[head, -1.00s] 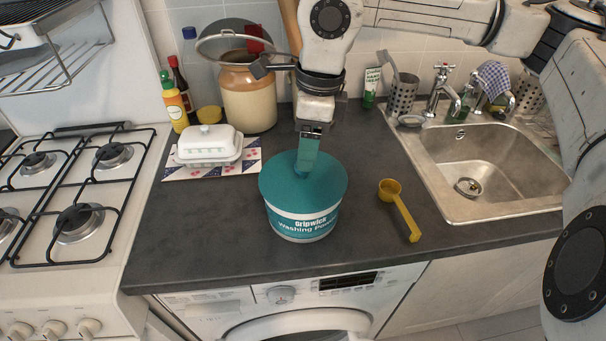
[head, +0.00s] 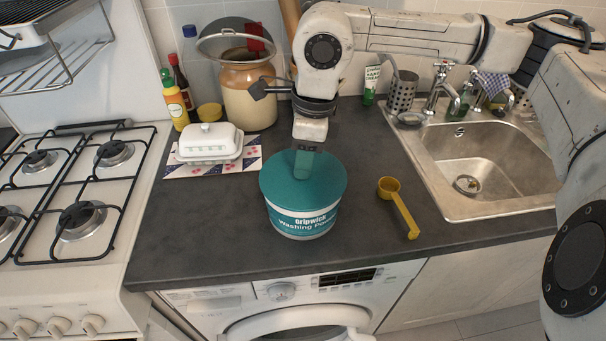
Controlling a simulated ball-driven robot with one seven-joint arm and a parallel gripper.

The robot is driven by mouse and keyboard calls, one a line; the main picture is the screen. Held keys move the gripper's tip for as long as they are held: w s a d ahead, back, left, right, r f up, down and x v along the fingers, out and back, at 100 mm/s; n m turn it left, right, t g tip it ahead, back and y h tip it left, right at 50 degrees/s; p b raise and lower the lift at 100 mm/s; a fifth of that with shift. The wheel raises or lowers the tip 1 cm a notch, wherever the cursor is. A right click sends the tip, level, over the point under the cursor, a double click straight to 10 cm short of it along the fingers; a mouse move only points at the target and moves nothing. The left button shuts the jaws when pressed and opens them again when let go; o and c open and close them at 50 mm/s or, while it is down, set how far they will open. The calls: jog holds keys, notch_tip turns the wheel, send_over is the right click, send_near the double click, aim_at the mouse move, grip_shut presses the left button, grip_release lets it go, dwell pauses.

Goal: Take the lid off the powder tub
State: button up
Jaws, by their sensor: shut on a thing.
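The powder tub (head: 302,224) stands on the dark worktop, white and teal, with "Gripwick Washing Powder" on its label. Its round teal lid (head: 280,182) sits on top, and I see no gap between lid and rim. My gripper (head: 302,174) points down onto the middle of the lid from above and is shut on it. The fingers look teal against the lid, and the exact part they grip is hidden.
A yellow scoop (head: 401,210) lies right of the tub, before the sink (head: 480,165). A white butter dish (head: 209,145) on a patterned mat and a brown-and-cream crock (head: 248,92) stand behind left. The hob (head: 80,190) is left.

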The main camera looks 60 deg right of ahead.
jog(key=shift+c, duration=1.3)
